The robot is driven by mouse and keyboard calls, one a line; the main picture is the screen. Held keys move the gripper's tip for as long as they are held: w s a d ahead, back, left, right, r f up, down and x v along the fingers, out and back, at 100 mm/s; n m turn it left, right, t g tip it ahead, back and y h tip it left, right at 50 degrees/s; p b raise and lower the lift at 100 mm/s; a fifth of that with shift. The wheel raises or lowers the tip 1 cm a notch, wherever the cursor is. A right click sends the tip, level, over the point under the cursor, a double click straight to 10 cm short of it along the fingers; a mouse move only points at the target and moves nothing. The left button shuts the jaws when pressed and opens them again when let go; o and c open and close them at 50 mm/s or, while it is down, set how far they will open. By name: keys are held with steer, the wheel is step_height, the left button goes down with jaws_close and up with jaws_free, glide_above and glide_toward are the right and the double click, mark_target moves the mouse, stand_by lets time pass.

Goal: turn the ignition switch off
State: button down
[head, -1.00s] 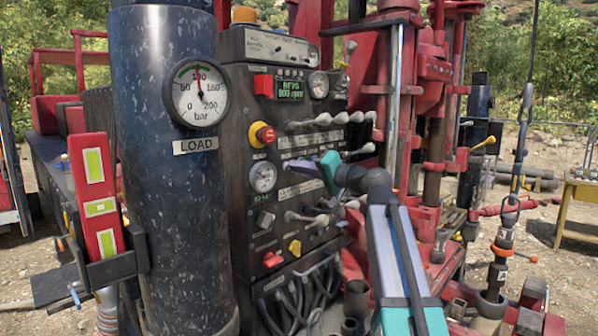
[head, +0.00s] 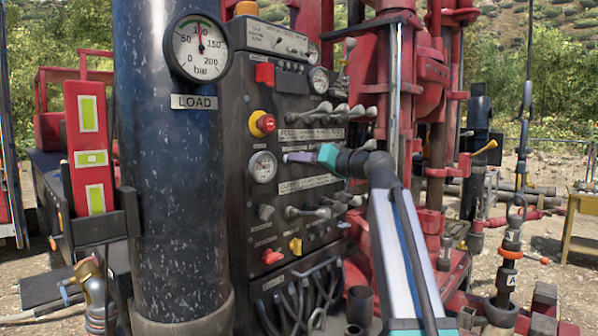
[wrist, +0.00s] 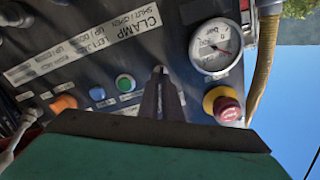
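My gripper (head: 300,157) is in front of the dark control panel (head: 240,215), its tip pointing left at the panel face. In the wrist view my gripper's fingers (wrist: 160,92) look close together, with only a narrow line between them. A small grey thing shows at their tips; I cannot tell whether it is held. I cannot clearly pick out the ignition switch; the fingers hide part of the panel there. A green button (wrist: 126,83) and a blue button (wrist: 97,93) are left of the fingers. The small display (head: 291,81) on the panel is dark.
A yellow and red emergency stop (head: 262,124) and a pressure gauge (head: 263,167) are left of my gripper. Rows of levers (head: 335,113) stick out above and below it. A thick dark column with a LOAD gauge (head: 199,47) stands left of the panel.

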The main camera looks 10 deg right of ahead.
steer(key=shift+s+a+n+b, duration=0.1)
steer(key=shift+n+b, duration=2.5)
steer(key=shift+b, duration=0.7)
steer(key=c, duration=2)
jaws_free()
steer(key=shift+s, duration=0.15)
steer(key=v, duration=1.3)
steer(key=shift+s+d, duration=0.25)
